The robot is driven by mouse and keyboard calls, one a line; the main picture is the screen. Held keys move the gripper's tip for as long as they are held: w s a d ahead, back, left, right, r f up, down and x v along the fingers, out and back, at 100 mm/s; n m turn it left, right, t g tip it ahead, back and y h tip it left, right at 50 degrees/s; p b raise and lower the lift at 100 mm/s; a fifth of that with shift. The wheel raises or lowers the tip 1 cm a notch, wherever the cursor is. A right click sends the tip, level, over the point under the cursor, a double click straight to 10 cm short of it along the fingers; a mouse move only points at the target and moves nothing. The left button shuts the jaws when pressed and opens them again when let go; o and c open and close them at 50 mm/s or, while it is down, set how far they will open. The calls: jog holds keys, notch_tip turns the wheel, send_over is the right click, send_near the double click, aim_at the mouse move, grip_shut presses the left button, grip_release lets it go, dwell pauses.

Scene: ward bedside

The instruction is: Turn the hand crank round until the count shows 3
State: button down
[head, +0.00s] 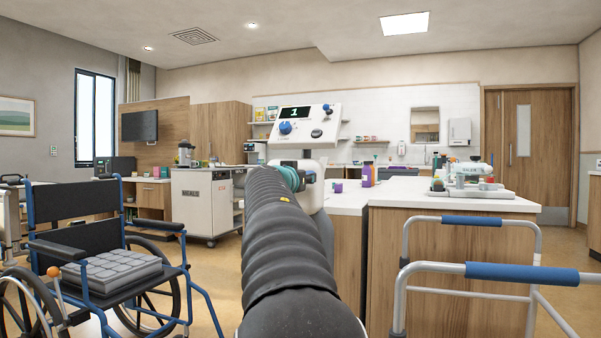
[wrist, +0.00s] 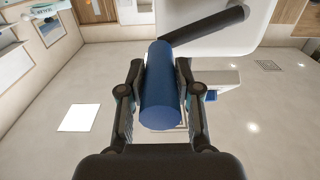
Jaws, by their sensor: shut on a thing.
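The crank device (head: 309,122) is a white console with a sloped panel in the middle of the head view. Its dark display (head: 295,112) shows a green 1. In the wrist view the blue cylindrical crank handle (wrist: 160,100) lies between the fingers of my gripper (wrist: 160,72), which is shut on it. A black crank arm (wrist: 208,24) runs from the handle's far end up to the right, in front of the pale device body. In the head view my arm hides the crank and most of my gripper.
A white-topped counter (head: 455,198) with bottles and equipment stands right of the device. A walker (head: 490,270) stands at the front right and a wheelchair (head: 105,262) at the left. A white cabinet (head: 203,203) stands behind. Floor is clear between wheelchair and my arm.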

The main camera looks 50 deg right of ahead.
jog(key=f, duration=0.3)
jog(key=shift+s+d, duration=0.2)
jog(key=shift+s, duration=0.15)
jog(key=f, duration=0.5)
jog(key=shift+w+a, duration=0.15)
jog(key=shift+w, duration=0.15)
jog(key=w+f, duration=0.1)
jog(key=f, duration=0.1)
jog(key=w+a+f, duration=0.1)
jog(key=shift+w+f, duration=0.2)
jog(key=shift+f, duration=0.2)
